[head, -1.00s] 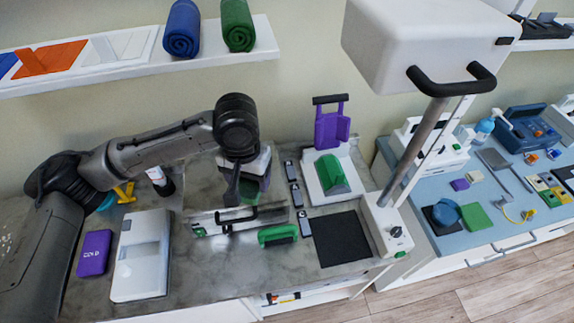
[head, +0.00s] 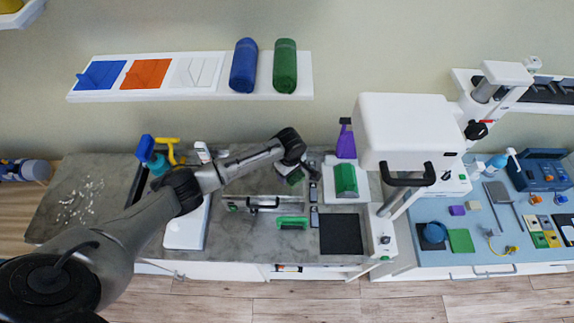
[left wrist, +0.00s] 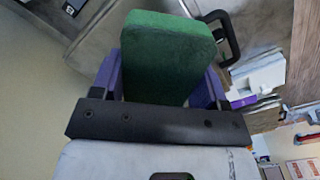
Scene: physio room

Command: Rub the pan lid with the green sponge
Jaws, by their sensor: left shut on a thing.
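My left gripper (head: 294,178) is shut on the green sponge (head: 295,176), which fills the gap between its purple fingers in the left wrist view (left wrist: 168,55). In the head view the sponge is behind the lid's right part. It looks clear of the lid, but its height is hard to judge. My right gripper is not in view.
A green-handled item (head: 291,222) lies in front of the lid. A white machine (head: 405,130) overhangs there. The counter's front left is partly hidden by my arm.

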